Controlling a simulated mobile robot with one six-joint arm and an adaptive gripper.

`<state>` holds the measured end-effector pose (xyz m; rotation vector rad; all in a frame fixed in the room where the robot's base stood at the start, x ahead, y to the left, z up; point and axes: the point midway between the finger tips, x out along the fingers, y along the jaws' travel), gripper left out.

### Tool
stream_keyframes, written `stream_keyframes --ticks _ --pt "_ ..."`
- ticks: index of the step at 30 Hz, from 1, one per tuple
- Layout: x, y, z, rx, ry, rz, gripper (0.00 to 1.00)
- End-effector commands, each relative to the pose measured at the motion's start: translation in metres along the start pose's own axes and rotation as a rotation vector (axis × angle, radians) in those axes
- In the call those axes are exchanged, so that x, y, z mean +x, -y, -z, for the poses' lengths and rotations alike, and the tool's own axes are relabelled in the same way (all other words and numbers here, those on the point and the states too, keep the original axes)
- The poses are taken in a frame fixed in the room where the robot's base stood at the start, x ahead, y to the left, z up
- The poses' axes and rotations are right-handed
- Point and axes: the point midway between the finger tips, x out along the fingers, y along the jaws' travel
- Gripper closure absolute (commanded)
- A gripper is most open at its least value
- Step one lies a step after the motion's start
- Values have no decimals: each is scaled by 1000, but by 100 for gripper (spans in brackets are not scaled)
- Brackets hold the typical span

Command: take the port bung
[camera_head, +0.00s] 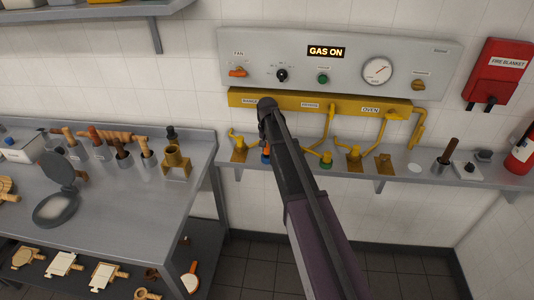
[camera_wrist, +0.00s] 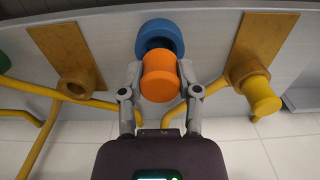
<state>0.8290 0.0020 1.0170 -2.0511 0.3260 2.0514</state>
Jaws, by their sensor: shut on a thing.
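My gripper (camera_wrist: 159,76) is shut on an orange spool-shaped piece, which I take to be the port bung (camera_wrist: 160,84), in the middle of the wrist view. One finger lies against each side of it. A blue round piece (camera_wrist: 158,36) sits right behind the orange one; I cannot tell whether the two are joined. In the head view a little of the orange and blue (camera_head: 265,154) shows at the shelf, left of my arm. My arm hides the gripper there.
Yellow pipes and brass brackets (camera_head: 354,160) stand close on both sides along the wall shelf (camera_head: 400,172). The yellow manifold (camera_head: 340,104) and control panel (camera_head: 330,55) are above. A crowded metal table (camera_head: 120,205) stands left.

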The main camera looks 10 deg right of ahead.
Motion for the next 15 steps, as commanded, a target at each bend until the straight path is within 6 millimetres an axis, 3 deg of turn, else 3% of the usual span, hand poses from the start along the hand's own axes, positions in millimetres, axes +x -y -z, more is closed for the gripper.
stream_keyframes --ticks 2,3,6,7,15 --pt "0 0 0 0 0 0 100" --pt "0 0 0 0 0 0 65" --pt "0 0 0 0 0 0 95" --pt "0 0 0 0 0 0 100" --pt "-6 0 0 0 0 0 100"
